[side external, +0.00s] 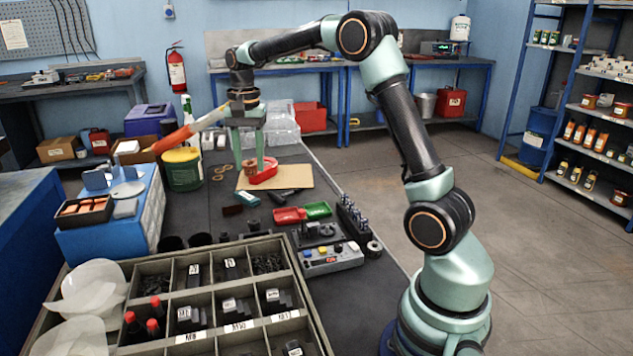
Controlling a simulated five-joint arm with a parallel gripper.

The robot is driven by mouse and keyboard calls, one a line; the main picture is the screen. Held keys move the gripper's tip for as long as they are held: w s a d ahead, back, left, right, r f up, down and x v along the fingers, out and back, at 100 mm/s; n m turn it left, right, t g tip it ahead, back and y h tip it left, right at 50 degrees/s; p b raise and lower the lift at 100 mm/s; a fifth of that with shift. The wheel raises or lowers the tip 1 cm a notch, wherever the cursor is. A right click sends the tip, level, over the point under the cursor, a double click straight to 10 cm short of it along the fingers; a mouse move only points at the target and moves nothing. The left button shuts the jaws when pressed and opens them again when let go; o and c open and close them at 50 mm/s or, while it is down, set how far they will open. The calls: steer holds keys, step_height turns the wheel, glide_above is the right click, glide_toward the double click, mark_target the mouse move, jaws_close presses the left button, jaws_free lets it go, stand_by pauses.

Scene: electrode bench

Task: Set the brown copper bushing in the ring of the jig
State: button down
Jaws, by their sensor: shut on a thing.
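The brown copper bushing (250,168) is small and sits between the fingertips of my gripper (248,163). My gripper points down, with its green fingers shut on the bushing. A red curved piece (266,174), which looks like the ring of the jig, lies on a tan board (292,178). The bushing is at the left side of this red piece in the side external view. The fingers hide part of both. I cannot tell whether the bushing touches the ring or the board.
A green and yellow tub (182,170) stands left of the board, with thin tan rings (221,173) between. Red (289,216) and green (318,210) trays and a grey control box (331,259) lie in front. A compartment tray (190,262) fills the near bench.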

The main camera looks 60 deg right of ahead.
steer(key=s+d+f+m, duration=0.3)
steer(key=s+d+f, duration=0.4)
steer(key=d, duration=0.1)
steer(key=m, duration=0.3)
glide_above(327, 226)
step_height(327, 226, down, 5)
steer(key=shift+f, duration=2.5)
steer(key=shift+f, duration=1.35)
steer(key=shift+c, duration=1.6)
jaws_free()
steer(key=shift+r, duration=0.1)
step_height(327, 226, up, 12)
